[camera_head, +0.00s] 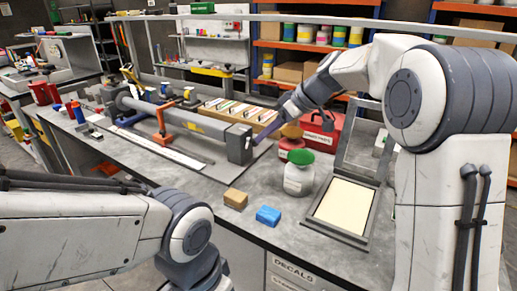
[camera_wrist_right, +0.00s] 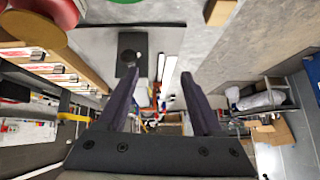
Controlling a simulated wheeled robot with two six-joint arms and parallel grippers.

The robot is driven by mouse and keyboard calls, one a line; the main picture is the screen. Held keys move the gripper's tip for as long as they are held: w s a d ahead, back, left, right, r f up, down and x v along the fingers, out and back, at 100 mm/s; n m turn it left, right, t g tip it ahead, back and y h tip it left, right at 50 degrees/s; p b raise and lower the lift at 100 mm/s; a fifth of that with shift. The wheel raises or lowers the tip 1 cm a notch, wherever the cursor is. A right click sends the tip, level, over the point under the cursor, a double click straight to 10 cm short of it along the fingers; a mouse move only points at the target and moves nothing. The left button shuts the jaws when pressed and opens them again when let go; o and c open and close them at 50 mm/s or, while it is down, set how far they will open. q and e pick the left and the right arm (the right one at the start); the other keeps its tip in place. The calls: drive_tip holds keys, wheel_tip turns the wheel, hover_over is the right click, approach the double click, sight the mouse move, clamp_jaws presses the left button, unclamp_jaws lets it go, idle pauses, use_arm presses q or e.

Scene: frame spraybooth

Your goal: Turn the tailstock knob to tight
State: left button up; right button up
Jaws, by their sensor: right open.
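The tailstock (camera_head: 240,144) is a dark grey block at the right end of the long grey tube on the bench. A small pale part, perhaps its knob (camera_head: 249,143), shows on its right side; its setting cannot be read. In the right wrist view, a dark square block with a small round centre, likely the tailstock (camera_wrist_right: 131,45), lies beyond the left fingertip. My right gripper (camera_head: 264,138) is close to the tailstock's right side; contact cannot be told. The wrist view shows its fingers (camera_wrist_right: 160,75) apart with nothing gripped. My left gripper is outside the view.
A green-lidded jar (camera_head: 299,178), a red box (camera_head: 321,134), an open framed case (camera_head: 343,205), a tan block (camera_head: 236,198) and a blue block (camera_head: 268,215) are on the bench right of the tailstock.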

drive_tip(key=w+d+t, duration=0.1)
drive_tip(key=w+d, duration=0.2)
drive_tip(key=w, duration=0.1)
drive_tip(key=x, duration=0.9)
drive_tip(key=shift+w+a+n+p, duration=0.25)
drive_tip(key=shift+n+p, duration=0.05)
drive_tip(key=shift+p, duration=0.05)
drive_tip(key=shift+f, duration=0.15)
clamp_jaws()
